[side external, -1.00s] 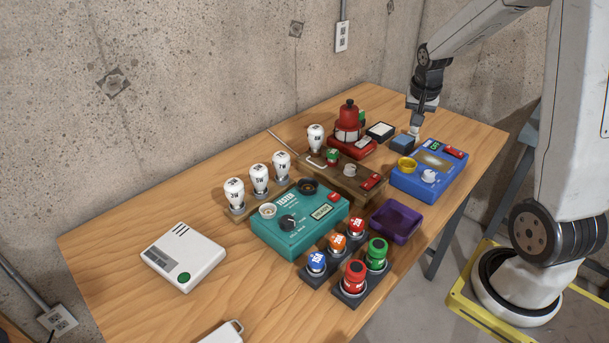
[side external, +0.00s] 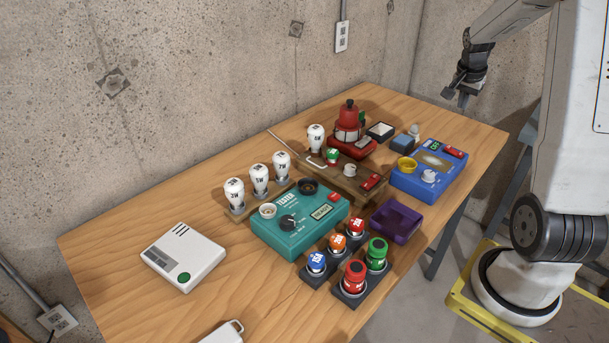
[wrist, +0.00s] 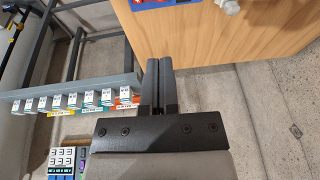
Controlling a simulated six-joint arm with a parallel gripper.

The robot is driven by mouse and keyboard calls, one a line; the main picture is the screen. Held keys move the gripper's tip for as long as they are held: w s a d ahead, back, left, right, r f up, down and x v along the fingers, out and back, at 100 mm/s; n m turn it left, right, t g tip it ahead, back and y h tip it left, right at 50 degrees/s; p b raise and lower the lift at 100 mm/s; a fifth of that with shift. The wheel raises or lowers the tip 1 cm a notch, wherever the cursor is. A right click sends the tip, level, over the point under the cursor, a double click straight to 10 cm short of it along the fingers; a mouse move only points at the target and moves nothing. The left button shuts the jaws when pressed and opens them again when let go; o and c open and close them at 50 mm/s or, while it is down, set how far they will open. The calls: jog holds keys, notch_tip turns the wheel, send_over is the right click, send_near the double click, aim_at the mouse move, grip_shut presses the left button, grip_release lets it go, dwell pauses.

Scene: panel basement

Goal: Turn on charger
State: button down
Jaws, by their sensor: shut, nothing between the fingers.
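No label reading "charger" is legible. A blue device (side external: 413,186) stands at the right of the table, with a yellow round socket (side external: 407,165), a white knob (side external: 429,175), a small green-lit display (side external: 435,146) and a red switch (side external: 453,152). Its edge shows at the top of the wrist view (wrist: 150,3). My gripper (side external: 456,97) is raised in the air above and behind the blue device, touching nothing. In the wrist view its two fingers (wrist: 158,62) are shut together and empty.
A small blue block (side external: 402,143) and a whitish knob-like piece (side external: 414,129) lie behind the blue device. A red device (side external: 349,146), brown box (side external: 345,180), purple tray (side external: 408,226), teal tester (side external: 285,240) and several bulbs and buttons crowd the middle. The table's left is clearer.

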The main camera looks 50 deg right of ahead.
aim_at(449, 147)
jog(key=x, duration=1.2)
jog(key=shift+w+a+f, duration=0.15)
jog(key=shift+a+f, duration=0.1)
jog(key=shift+a, duration=0.1)
jog(key=shift+w+f, duration=0.1)
jog(key=shift+f, duration=0.7)
jog(key=shift+w+f+g, duration=0.2)
jog(key=shift+f+g, duration=0.15)
jog(key=shift+g, duration=0.15)
jog(key=shift+s+r, duration=0.1)
jog(key=shift+s, duration=0.1)
jog(key=shift+s+r, duration=0.25)
jog(key=shift+s, duration=0.3)
